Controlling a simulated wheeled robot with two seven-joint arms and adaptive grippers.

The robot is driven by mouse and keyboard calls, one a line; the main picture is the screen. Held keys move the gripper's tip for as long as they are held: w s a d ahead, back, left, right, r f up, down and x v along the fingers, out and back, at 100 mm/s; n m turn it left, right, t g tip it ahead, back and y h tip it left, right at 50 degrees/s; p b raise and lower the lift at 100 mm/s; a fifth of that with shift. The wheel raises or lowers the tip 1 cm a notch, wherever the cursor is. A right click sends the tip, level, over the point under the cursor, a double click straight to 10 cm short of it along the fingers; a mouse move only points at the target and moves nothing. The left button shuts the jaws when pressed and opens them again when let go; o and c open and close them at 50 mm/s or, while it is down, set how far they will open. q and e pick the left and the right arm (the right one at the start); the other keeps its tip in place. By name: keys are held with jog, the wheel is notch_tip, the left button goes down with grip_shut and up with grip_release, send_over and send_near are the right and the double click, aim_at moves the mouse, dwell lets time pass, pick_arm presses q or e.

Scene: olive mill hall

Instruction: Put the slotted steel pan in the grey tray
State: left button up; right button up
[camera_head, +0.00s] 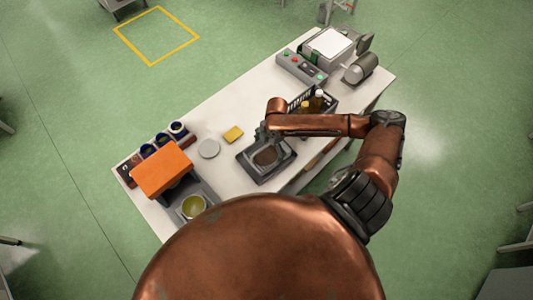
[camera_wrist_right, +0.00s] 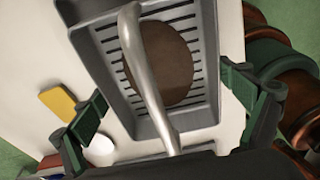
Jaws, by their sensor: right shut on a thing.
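The slotted steel pan (camera_wrist_right: 202,104) has a slotted floor with a round brown patch on it and a steel bar handle arching over it. In the head view the pan (camera_head: 268,157) shows within the outline of the grey tray (camera_head: 247,169), near the bench's front edge. I cannot tell whether it rests on the tray floor or hangs just above. My right gripper (camera_head: 263,134) is over the pan's far left side. In the wrist view its green fingers (camera_wrist_right: 164,103) stand on both sides of the handle, shut on the pan. My left gripper is not in view.
A yellow sponge-like block (camera_head: 233,134) and a pale round disc (camera_head: 209,149) lie left of the tray. An orange machine (camera_head: 162,170) with a bowl (camera_head: 193,206) stands further left. A black crate with bottles (camera_head: 318,101) is close behind my right forearm.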

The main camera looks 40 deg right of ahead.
aim_at(267, 153)
jog(key=shift+w+f, duration=0.5)
jog(key=shift+f, duration=0.05)
notch_tip(267, 153, down, 3)
jog(key=shift+f, duration=0.15)
jog(key=o, duration=1)
jog(key=r, duration=0.4)
jog(key=d+r, duration=0.1)
jog(key=r, duration=0.7)
jog(key=shift+d, duration=0.4)
